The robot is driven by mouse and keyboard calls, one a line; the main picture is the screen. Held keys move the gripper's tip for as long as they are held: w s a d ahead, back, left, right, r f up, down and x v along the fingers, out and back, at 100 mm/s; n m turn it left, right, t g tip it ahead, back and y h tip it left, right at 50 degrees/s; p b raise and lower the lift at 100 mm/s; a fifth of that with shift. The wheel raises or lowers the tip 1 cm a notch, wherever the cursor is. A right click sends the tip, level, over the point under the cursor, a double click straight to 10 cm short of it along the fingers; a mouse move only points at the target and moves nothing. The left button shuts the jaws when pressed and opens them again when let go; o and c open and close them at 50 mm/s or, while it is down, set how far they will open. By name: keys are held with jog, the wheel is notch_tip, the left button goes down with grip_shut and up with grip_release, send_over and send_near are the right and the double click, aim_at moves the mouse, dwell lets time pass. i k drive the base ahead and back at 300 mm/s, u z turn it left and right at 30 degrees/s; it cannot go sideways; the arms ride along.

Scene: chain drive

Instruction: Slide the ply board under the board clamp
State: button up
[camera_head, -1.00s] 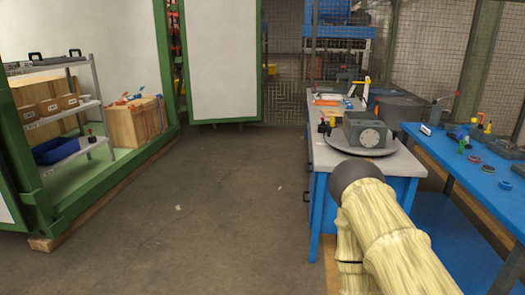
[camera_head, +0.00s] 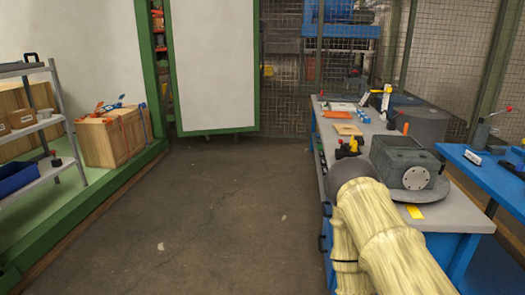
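A small flat tan piece (camera_head: 348,129) lies on the grey top of the workbench and looks like the ply board. A toggle-type clamp (camera_head: 385,98) with a raised yellow-and-white lever stands farther back on the same bench, apart from the tan piece. It may be the board clamp; a second lever clamp (camera_head: 482,132) stands on the blue table at the right. My cream-sleeved arm covers the lower right and hides part of the bench front. My gripper is not visible.
A grey machine block (camera_head: 405,165) on a round plate fills the bench's near end. A black-and-yellow item (camera_head: 349,147) sits beside it. A green-framed bay with a shelf rack (camera_head: 58,135) and wooden crate (camera_head: 112,136) is at the left. The floor (camera_head: 215,215) between is clear.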

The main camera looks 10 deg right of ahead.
aim_at(342, 130)
jog(key=i, duration=3.55)
jog(key=z, duration=1.4)
